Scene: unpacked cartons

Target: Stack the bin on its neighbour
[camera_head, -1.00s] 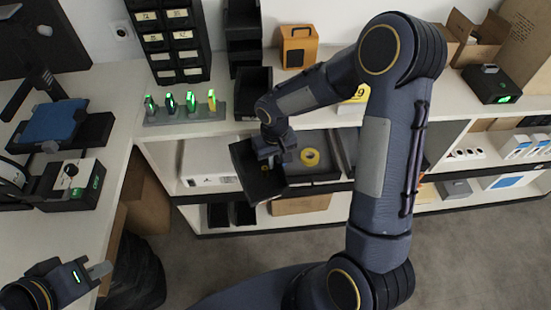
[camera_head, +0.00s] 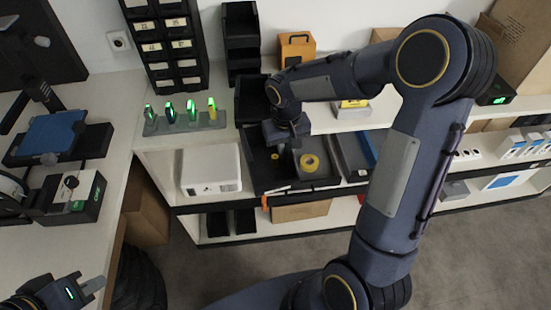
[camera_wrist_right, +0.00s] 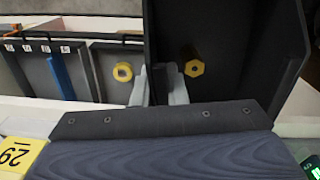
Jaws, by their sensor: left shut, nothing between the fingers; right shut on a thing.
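My right gripper (camera_head: 283,143) is shut on the wall of a black open bin (camera_head: 258,172). In the right wrist view the bin (camera_wrist_right: 240,40) fills the upper right, with a yellow hex nut (camera_wrist_right: 194,67) inside; the fingers (camera_wrist_right: 158,88) grip its near wall. The bin is in front of the counter edge, over the shelf below; I cannot tell whether it touches anything. Another black bin (camera_head: 250,98) sits on the counter just behind, partly hidden by my right arm. My left gripper (camera_head: 92,287) is shut and empty at the lower left.
A black bin stack (camera_head: 240,40) stands at the back. A rack of green-lit tools (camera_head: 185,122) is left of the counter bin. On the shelf are a white box (camera_head: 211,170) and a tray with a yellow tape roll (camera_head: 309,162). An orange box (camera_head: 297,50) stands behind.

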